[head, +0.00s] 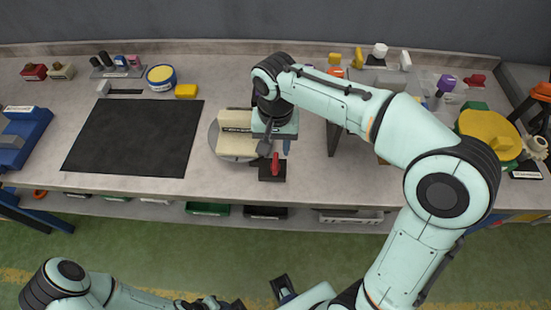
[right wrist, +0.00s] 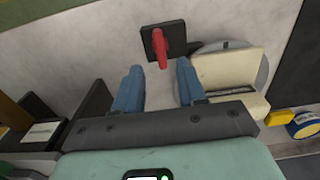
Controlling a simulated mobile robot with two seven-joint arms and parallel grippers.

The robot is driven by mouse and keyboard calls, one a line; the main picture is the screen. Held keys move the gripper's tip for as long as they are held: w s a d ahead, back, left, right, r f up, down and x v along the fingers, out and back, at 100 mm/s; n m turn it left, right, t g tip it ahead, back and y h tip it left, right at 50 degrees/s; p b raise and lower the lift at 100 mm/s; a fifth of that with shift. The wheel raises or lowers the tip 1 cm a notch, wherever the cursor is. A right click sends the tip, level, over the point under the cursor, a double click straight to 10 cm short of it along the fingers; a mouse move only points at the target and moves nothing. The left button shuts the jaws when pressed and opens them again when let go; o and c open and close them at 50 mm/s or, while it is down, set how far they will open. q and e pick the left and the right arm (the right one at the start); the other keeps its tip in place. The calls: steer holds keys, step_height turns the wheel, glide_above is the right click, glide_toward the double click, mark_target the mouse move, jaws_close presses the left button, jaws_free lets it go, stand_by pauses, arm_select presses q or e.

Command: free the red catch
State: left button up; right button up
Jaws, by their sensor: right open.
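The red catch (head: 275,162) stands on a small black base (head: 271,174) near the table's front edge, beside the round grey turntable (head: 214,140). My right gripper (head: 276,147) is above and just behind the catch, pointing down. In the right wrist view the gripper (right wrist: 159,82) is open, its two blue fingers apart and nothing between them. The red catch (right wrist: 161,44) lies just beyond the fingertips, roughly in line with the gap. A cream block (right wrist: 232,75) sits on the turntable. My left arm is low at the bottom left; its jaws are not clear.
A black mat (head: 135,138) covers the table left of the turntable. A dark upright panel (head: 333,138) stands to the right. A blue and yellow round tub (head: 161,78) and a yellow block (head: 187,91) sit behind. The table front beside the catch is bare.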

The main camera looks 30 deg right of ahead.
mark_target(275, 161)
step_height(275, 161, down, 7)
steer(key=shift+r+b, duration=0.2)
steer(key=shift+b, duration=0.2)
jaws_close()
